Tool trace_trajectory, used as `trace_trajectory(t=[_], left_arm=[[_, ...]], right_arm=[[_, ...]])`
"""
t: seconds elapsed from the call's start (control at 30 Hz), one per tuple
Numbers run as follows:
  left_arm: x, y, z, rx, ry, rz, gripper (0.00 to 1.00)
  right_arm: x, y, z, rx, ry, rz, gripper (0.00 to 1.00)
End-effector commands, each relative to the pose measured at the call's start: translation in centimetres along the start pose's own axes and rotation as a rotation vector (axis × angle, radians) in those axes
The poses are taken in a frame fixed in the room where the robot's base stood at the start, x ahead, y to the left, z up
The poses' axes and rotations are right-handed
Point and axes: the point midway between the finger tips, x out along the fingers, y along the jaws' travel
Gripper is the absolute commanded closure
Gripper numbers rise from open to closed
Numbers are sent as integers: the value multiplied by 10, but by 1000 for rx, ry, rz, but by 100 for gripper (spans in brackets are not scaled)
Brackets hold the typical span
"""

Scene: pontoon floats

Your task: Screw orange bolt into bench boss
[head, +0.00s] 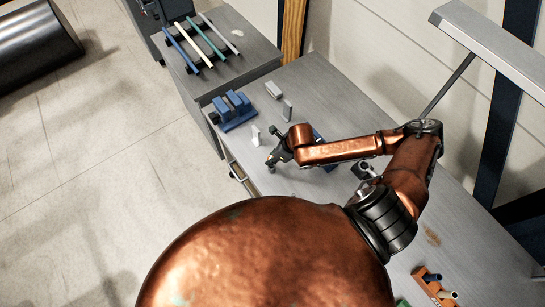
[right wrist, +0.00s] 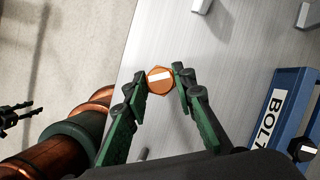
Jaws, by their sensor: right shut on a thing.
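My right gripper (right wrist: 160,86) is shut on the orange bolt (right wrist: 160,79) in the right wrist view. The bolt's hexagonal head faces the camera, with a white stripe across it, over the bench top near its edge. In the head view my right gripper (head: 277,158) is over the bench's left edge, and the bolt is too small to make out there. The bench boss cannot be made out; whether the bolt touches it is hidden. A dark claw-like part at the left edge of the right wrist view may be my left gripper (right wrist: 15,116).
A blue rack labelled BOLT (right wrist: 268,120) stands right of the gripper, with a black bolt head (right wrist: 303,149) on it.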

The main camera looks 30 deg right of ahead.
Motion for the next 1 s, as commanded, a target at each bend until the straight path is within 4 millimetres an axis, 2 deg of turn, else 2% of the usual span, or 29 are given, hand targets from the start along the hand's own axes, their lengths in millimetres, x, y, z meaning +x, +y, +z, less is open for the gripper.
trace_trajectory(t=[1.0], left_arm=[[-10, 0, -1, 1, 0, 0, 60]], right_arm=[[-1, -1, 2, 0, -2, -1, 100]])
